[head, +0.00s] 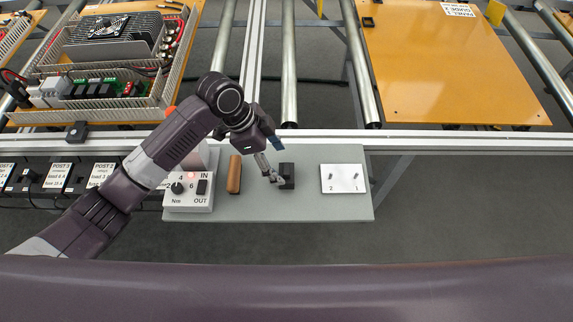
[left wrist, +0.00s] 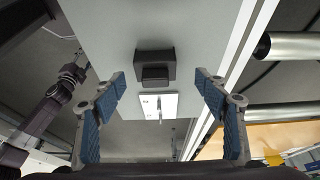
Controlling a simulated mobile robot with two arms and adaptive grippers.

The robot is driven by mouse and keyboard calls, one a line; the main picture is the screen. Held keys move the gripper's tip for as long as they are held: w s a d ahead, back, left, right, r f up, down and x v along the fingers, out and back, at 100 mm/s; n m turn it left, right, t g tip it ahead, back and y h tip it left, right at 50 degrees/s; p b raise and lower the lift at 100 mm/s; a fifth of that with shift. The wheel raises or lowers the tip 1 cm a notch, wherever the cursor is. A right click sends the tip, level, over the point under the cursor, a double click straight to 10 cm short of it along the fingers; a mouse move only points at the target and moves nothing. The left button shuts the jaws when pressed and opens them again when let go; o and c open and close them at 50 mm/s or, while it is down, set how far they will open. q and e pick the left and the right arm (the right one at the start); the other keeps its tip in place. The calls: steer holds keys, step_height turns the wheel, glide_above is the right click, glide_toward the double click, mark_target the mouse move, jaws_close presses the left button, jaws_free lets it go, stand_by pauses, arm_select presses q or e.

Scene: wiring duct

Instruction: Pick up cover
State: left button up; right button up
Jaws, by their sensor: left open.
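No piece is plainly marked as the cover, so I cannot tell which thing it is. A small black block (head: 288,173) with a raised middle sits on a grey shelf (head: 320,207). My left gripper (head: 274,179) is at the block's left side in the head view. In the left wrist view the gripper (left wrist: 159,76) is open and empty, and the black block (left wrist: 155,57) shows between and beyond its fingers.
A brown bar (head: 235,174) and a knob box (head: 188,190) stand left of the block. Behind the shelf are a rail, rollers, a wired panel (head: 110,60) and an orange panel (head: 440,65).

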mark_target(283, 169)
arm_select(q)
steer(key=shift+s+d+f+p, duration=0.35)
steer(key=shift+s+d+f, duration=0.15)
steer(key=shift+f, duration=0.25)
steer(key=x, duration=0.2)
steer(key=shift+d+f, duration=0.1)
steer(key=shift+f, duration=0.3)
steer(key=shift+w+d+f, duration=0.15)
steer(key=shift+f, duration=0.35)
steer(key=c, duration=1.2)
arm_select(e)
steer(key=shift+s+d+r, duration=0.1)
steer(key=shift+s+r, duration=0.25)
steer(key=shift+s, duration=0.2)
steer(key=shift+s+d+r, duration=0.1)
steer(key=shift+s+r, duration=0.2)
steer(key=shift+s, duration=0.25)
arm_select(q)
steer(key=shift+o, duration=0.2)
